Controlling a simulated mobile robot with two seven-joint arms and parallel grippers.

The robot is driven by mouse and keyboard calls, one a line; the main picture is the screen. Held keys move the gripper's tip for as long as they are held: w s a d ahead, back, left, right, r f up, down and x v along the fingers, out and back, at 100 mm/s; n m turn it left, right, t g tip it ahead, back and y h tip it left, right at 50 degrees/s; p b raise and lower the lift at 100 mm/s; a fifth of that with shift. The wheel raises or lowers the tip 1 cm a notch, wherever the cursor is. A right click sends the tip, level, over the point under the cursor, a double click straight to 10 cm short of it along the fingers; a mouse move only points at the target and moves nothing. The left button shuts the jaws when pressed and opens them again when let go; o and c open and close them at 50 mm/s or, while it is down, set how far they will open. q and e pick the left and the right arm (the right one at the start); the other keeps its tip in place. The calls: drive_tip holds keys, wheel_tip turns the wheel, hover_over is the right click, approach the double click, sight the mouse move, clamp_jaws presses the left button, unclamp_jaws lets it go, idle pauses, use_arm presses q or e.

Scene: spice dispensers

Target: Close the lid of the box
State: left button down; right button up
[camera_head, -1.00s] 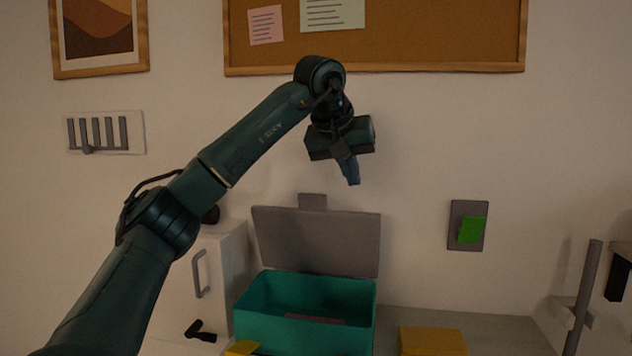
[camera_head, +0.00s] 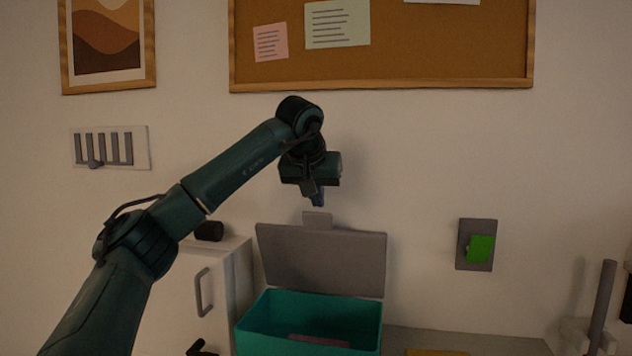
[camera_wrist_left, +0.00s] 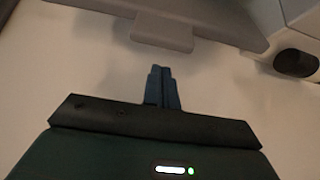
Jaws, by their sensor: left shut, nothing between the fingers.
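The teal box (camera_head: 307,340) stands on the counter at the bottom centre of the head view. Its grey lid (camera_head: 322,262) is open, standing up at the back of the box, with a small tab (camera_head: 317,220) on its top edge. Something flat and reddish lies inside the box. My left gripper (camera_head: 319,202) points down, shut and empty, just above the tab and apart from it in the picture. In the left wrist view, the shut fingers (camera_wrist_left: 162,72) point towards the tab (camera_wrist_left: 162,32) and lid (camera_wrist_left: 225,18), with a gap between.
A white cabinet (camera_head: 227,300) with a handle stands left of the box. A yellow block (camera_head: 437,353) is at the bottom edge, right of the box. A grey wall plate with a green switch (camera_head: 480,249) is at right. A dark grey post (camera_head: 603,305) stands far right.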

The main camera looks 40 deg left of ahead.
use_arm(q)
drive_tip(key=shift+s+d+f, duration=0.2)
drive_tip(key=shift+s+d, duration=0.1)
drive_tip(key=shift+s, duration=0.25)
drive_tip(key=shift+s+d+f, duration=0.15)
drive_tip(key=shift+s+d, duration=0.1)
drive_tip(key=shift+s, duration=0.25)
use_arm(e)
drive_tip(key=shift+s+f, duration=0.15)
drive_tip(key=shift+s, duration=0.1)
